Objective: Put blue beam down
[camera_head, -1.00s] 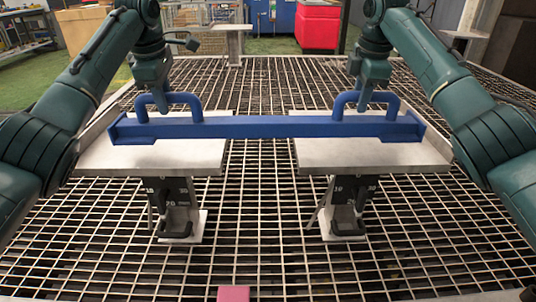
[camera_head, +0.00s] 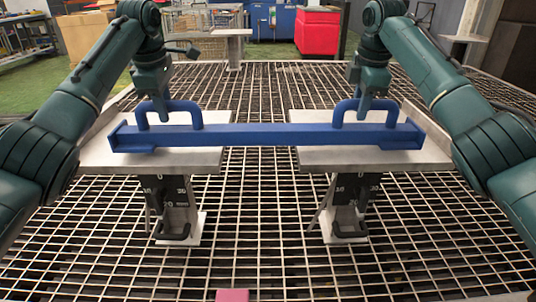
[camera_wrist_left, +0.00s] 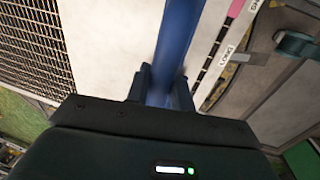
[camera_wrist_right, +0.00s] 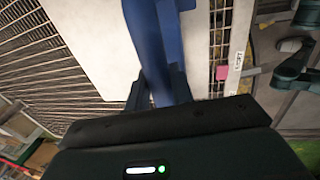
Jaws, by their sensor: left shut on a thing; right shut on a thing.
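The blue beam (camera_head: 268,134) lies level across two pale plates, a left plate (camera_head: 190,160) and a right plate (camera_head: 340,160). It is on them or just above them; I cannot tell which. Each end has an arched blue handle. My left gripper (camera_head: 161,106) is shut on the left handle (camera_head: 186,107), and my right gripper (camera_head: 364,106) is shut on the right handle (camera_head: 343,107). In the left wrist view a blue bar (camera_wrist_left: 176,50) runs between the fingers; the right wrist view also shows one (camera_wrist_right: 153,45). The fingertips are partly hidden.
Each plate stands on a support with number markings, a left support (camera_head: 173,205) and a right support (camera_head: 346,205), on a metal grating floor (camera_head: 265,225). A small pink block (camera_head: 232,295) shows at the bottom edge. A red box (camera_head: 318,32) stands far back.

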